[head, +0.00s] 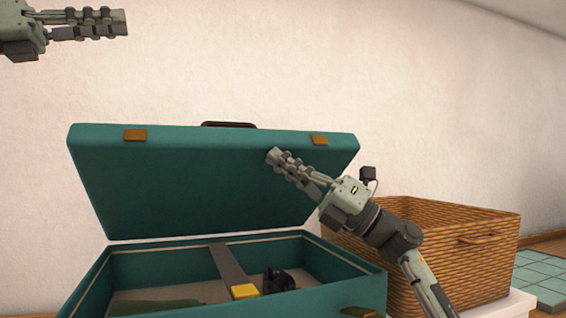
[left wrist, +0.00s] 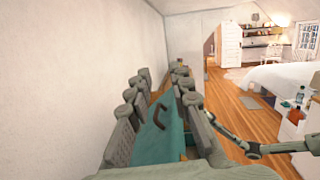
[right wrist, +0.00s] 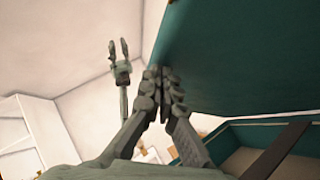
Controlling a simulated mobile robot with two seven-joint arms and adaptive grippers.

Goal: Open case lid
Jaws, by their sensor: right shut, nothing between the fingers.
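The teal case's lid (head: 215,185) stands raised at a steep angle, its inner face toward me, with brass latches near its top corners and a dark handle (head: 229,125). The open case base (head: 345,287) lies below it. My right gripper (head: 272,156) is shut and empty, its fingertips in front of the lid's inner face near the top edge. In the right wrist view the tips (right wrist: 161,72) appear against or very close to the lid (right wrist: 235,55); contact is unclear. My left gripper (head: 126,22) is high at the upper left, clear of the case; the left wrist view shows its fingers apart.
A dark strap with a yellow buckle (head: 245,291) crosses the case's interior, beside a small dark object (head: 279,281). A wicker basket (head: 450,250) stands right of the case, behind my right arm. A pale wall rises behind the lid. The space above the lid is free.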

